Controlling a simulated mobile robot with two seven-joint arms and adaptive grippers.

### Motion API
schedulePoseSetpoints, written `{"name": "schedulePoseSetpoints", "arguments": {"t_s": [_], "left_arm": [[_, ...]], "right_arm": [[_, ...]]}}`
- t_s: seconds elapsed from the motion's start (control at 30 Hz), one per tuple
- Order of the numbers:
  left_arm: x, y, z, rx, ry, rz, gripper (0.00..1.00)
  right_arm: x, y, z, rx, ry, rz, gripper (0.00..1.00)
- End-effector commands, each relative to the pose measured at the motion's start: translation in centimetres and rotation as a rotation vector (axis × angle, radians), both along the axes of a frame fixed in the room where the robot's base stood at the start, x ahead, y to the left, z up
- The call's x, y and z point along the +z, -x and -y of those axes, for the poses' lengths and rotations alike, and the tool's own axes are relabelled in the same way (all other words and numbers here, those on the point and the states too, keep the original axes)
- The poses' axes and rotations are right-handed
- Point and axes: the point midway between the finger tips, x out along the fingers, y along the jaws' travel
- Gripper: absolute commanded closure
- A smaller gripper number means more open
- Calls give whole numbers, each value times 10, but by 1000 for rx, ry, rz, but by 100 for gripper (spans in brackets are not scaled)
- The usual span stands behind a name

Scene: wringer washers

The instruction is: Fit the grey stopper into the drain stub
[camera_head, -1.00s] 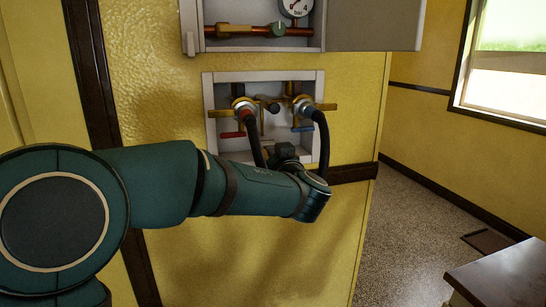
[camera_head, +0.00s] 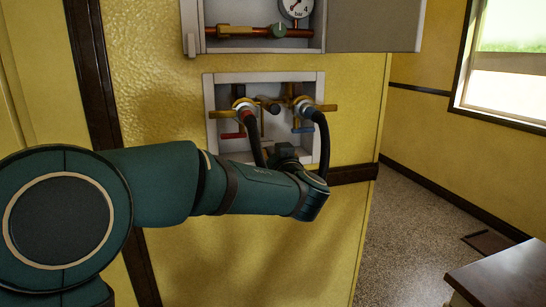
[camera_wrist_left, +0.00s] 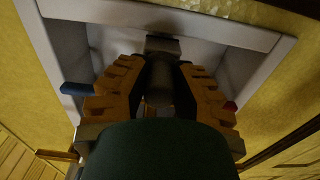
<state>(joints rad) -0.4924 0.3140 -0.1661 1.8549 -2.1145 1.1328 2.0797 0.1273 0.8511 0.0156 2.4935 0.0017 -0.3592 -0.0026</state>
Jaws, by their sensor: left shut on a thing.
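My left gripper (camera_head: 285,152) is in front of the lower part of the recessed wall box, between the two black hoses. Its fingers also show in the left wrist view (camera_wrist_left: 160,95), closed on a dark grey cylindrical piece, which I take to be the grey stopper (camera_wrist_left: 160,76). The stopper cannot be made out in the head view. A short dark stub (camera_head: 268,103) sticks out between the two taps; I cannot tell for sure whether it is the drain stub. Whether the stopper touches any stub is hidden. My right gripper is not in view.
The white wall box (camera_head: 319,90) holds taps with a red handle (camera_head: 233,135) and a blue handle (camera_head: 303,129). A black hose (camera_head: 323,145) hangs close on the right of the gripper. A cabinet with a gauge (camera_head: 296,8) is above. A dark table (camera_head: 505,275) stands lower right.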

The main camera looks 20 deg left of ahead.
Motion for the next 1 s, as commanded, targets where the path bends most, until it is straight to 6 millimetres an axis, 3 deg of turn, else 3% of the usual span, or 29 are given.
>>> {"name": "schedulePoseSetpoints", "arguments": {"t_s": [0.33, 0.37, 0.43, 0.67, 0.7, 0.77, 1.0], "left_arm": [[2, 0, -2, 3, -1, 4, 100], [2, 0, -2, 3, -1, 4, 71], [2, 0, -2, 3, -1, 3, 46], [1, 0, -1, 2, 0, 2, 45], [1, 0, -1, 1, 0, 2, 28], [1, 0, -1, 1, 0, 2, 11], [1, 0, -1, 1, -1, 2, 11]], "right_arm": [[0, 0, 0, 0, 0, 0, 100], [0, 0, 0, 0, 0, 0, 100], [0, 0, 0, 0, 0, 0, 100], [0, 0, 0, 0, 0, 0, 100], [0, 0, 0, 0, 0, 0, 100], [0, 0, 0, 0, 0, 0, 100], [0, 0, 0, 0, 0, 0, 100]]}}
